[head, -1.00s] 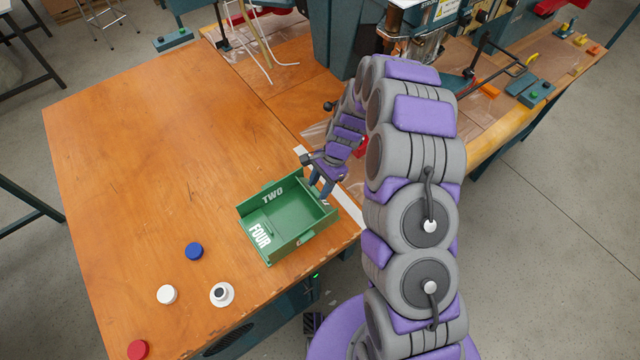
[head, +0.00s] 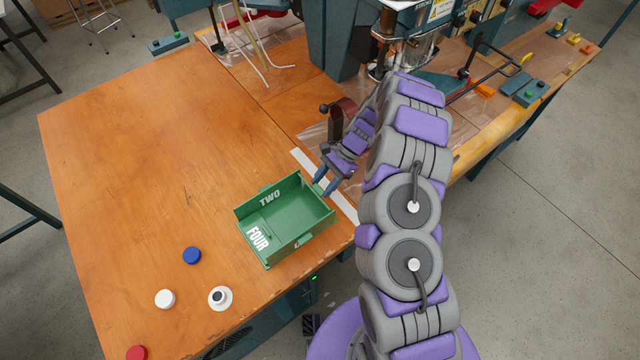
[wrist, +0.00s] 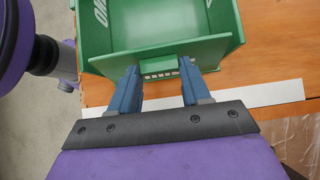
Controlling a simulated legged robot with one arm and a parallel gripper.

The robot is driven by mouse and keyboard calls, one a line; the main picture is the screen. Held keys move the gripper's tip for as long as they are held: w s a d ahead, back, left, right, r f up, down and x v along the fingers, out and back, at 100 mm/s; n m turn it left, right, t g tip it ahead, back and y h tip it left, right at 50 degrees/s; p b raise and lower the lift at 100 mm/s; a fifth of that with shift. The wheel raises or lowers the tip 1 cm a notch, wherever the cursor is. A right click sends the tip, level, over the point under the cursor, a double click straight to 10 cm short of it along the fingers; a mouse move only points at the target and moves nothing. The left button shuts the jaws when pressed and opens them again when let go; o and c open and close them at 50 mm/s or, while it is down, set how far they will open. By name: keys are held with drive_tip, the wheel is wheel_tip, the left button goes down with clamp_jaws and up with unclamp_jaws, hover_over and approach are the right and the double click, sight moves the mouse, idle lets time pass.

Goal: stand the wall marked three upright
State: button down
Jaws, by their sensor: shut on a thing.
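A green open box (head: 285,232) sits near the right front corner of the wooden table. Its wall marked TWO (head: 270,197) stands at the back, and its wall marked FOUR (head: 257,238) is on the left side. The wall marked three is on the box's right side, by my gripper; its lettering is not readable. That wall (wrist: 160,48) faces me in the wrist view, and I cannot tell exactly how upright it is. My gripper (head: 323,187), also in the wrist view (wrist: 159,66), is shut on its edge, with a small tab between the fingertips.
A blue cap (head: 192,255), a white cap (head: 165,299), a white flanged ring (head: 220,297) and a red cap (head: 137,353) lie left of the box. A white strip (head: 342,205) runs on the table beside my gripper. A machine stands behind. The table's left side is clear.

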drive_tip(key=shift+w+d+f+g+y, duration=0.2)
drive_tip(key=shift+d+g+y, duration=0.1)
drive_tip(key=shift+d, duration=0.1)
drive_tip(key=shift+w+d+f+p, duration=0.15)
drive_tip(key=shift+w+d+p, duration=0.05)
drive_tip(key=shift+d+p, duration=0.15)
drive_tip(key=shift+d, duration=0.1)
drive_tip(key=shift+f, duration=0.15)
idle(0.3)
idle(0.5)
drive_tip(key=c, duration=0.7)
unclamp_jaws()
drive_tip(key=shift+w+f, duration=0.1)
drive_tip(key=shift+o, duration=1)
drive_tip(key=shift+r, duration=0.2)
